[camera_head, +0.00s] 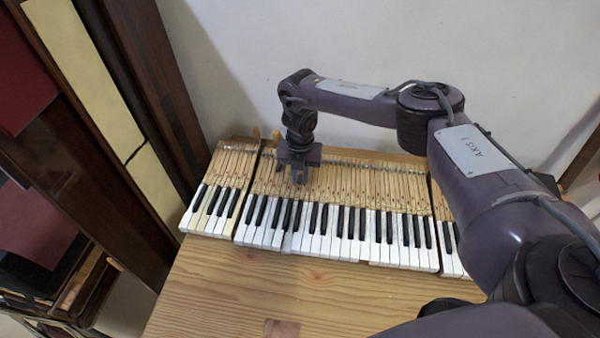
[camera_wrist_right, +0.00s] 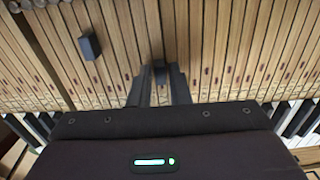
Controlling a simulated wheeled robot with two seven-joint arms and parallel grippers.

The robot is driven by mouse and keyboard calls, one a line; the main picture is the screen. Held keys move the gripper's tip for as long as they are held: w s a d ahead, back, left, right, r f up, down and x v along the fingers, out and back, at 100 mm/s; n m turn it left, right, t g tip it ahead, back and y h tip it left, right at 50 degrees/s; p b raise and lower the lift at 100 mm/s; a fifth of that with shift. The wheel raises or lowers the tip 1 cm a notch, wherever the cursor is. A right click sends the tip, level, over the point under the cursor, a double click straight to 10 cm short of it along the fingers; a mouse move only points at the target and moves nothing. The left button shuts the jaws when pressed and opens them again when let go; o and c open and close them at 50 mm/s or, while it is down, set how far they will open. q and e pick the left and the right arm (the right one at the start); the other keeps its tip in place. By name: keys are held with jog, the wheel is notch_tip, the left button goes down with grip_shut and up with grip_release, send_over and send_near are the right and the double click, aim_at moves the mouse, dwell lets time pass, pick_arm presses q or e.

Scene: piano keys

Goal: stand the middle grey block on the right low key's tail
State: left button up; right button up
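My right gripper (camera_head: 298,172) points down over the bare wooden key tails, left of the middle of the keyboard in the head view. In the right wrist view its two fingers (camera_wrist_right: 160,84) stand close on either side of a small dark grey block (camera_wrist_right: 160,70), and appear shut on it. A second grey block (camera_wrist_right: 90,46) stands apart on the tails to the left. Whether the held block touches the tails is hard to tell. The arm and gripper hide part of the tails in the head view. My left gripper is not in view.
The keyboard (camera_head: 335,232) has white and black keys, with gaps between its sections. A wooden table (camera_head: 240,295) lies bare in front. A white wall (camera_head: 250,70) is close behind, and dark wooden panels (camera_head: 120,215) stand at the left.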

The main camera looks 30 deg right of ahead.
jog(key=shift+r, duration=0.1)
dwell(0.5)
jog(key=shift+r+p, duration=0.9)
jog(key=shift+r, duration=0.15)
jog(key=o, duration=0.6)
jog(key=shift+c, duration=0.2)
jog(key=shift+r, duration=0.1)
notch_tip(320, 180, up, 5)
jog(key=p, duration=0.4)
